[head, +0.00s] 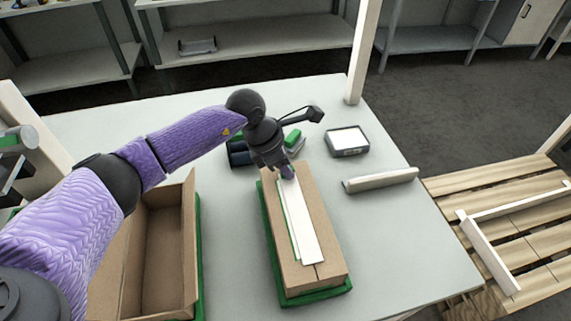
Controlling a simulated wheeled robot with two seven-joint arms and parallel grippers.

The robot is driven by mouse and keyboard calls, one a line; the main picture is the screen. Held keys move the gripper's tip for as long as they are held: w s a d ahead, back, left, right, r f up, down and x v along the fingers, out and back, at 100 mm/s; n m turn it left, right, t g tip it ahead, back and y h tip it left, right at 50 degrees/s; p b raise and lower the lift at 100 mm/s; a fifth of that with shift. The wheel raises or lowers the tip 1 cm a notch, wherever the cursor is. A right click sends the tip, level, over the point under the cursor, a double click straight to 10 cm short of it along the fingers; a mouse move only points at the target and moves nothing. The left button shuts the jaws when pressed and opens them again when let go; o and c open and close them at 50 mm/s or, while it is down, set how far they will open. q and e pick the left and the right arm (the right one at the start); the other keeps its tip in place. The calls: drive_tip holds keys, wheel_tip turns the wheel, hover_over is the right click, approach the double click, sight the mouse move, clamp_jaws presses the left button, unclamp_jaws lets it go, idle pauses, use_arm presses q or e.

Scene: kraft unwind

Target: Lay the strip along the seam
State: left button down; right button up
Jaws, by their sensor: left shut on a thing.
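A closed cardboard box (327,238) stands on a green base (317,296) in the middle of the table. A long white strip (301,226) lies lengthwise over its top, with a thin green edge along its left side. The seam shows as a short dark line at the box's near end; the strip hides the rest from view. My left gripper (287,174) is at the strip's far end, shut on it, pointing down at the box top. My right gripper is not in view.
An open, empty cardboard box (164,254) stands to the left. A device with a white screen (348,141) and a pale bar (380,180) lie to the right. Small dark and green items sit behind the gripper. A wooden post (363,52) rises at the table's back right corner.

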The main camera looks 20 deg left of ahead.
use_arm(q)
drive_tip(key=c, duration=0.5)
unclamp_jaws()
